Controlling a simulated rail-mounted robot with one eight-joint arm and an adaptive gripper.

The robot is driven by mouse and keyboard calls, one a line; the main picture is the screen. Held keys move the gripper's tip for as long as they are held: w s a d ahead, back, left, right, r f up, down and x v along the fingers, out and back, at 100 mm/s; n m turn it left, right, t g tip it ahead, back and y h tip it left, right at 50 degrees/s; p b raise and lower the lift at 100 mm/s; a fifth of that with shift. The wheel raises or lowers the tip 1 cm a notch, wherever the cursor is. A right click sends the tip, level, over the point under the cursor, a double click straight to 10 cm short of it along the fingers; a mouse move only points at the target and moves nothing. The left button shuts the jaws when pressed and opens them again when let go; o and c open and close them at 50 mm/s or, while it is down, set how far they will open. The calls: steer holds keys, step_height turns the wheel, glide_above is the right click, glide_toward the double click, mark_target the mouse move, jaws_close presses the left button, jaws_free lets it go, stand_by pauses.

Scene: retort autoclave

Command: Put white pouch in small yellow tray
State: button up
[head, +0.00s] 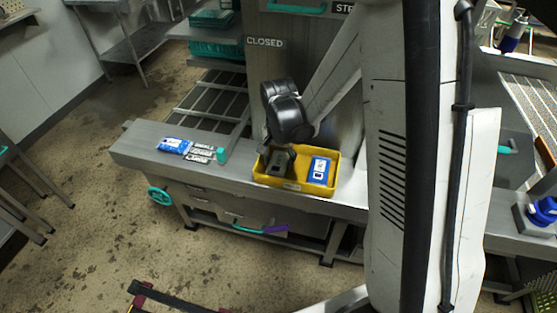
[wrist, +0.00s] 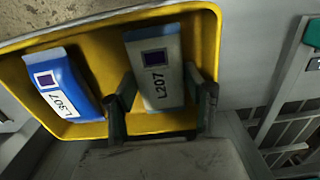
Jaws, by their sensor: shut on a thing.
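A small yellow tray (head: 262,180) sits on the metal bench; its yellow rim (wrist: 215,45) fills much of the wrist view. My gripper (wrist: 160,95) reaches down into the tray at its left side in the head view. Its two dark fingers are shut on the white pouch (wrist: 152,65), one on each side. The pouch has a dark square and the print L207, and lies within the tray's walls. Whether it touches the tray floor I cannot tell. In the head view my gripper (head: 277,158) mostly hides the pouch.
A blue and white pouch (head: 319,170) lies in the tray's right half and also shows in the wrist view (wrist: 62,85). Another blue pouch (head: 174,146) lies on the bench (head: 140,139) at left, beside printed labels. A slatted rack (head: 205,105) stands behind.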

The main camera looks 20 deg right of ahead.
mark_target(279, 161)
steer(key=shift+f, duration=0.15)
steer(key=o, duration=1)
step_height(279, 161, up, 12)
steer(key=shift+s+r+n+t+p, duration=0.15)
steer(key=shift+s+r+n+t, duration=1.05)
steer(key=shift+s+r, duration=1.35)
steer(key=shift+s+r+n+t+p, duration=0.15)
steer(key=shift+s+r+n+t, duration=1.2)
steer(key=shift+s, duration=2.35)
steer(key=shift+s+r+n+t+p, duration=0.15)
steer(key=shift+s+r+n+t, duration=0.8)
steer(key=shift+s+r, duration=1.7)
steer(key=shift+s+f, duration=0.45)
steer(key=shift+f, duration=0.05)
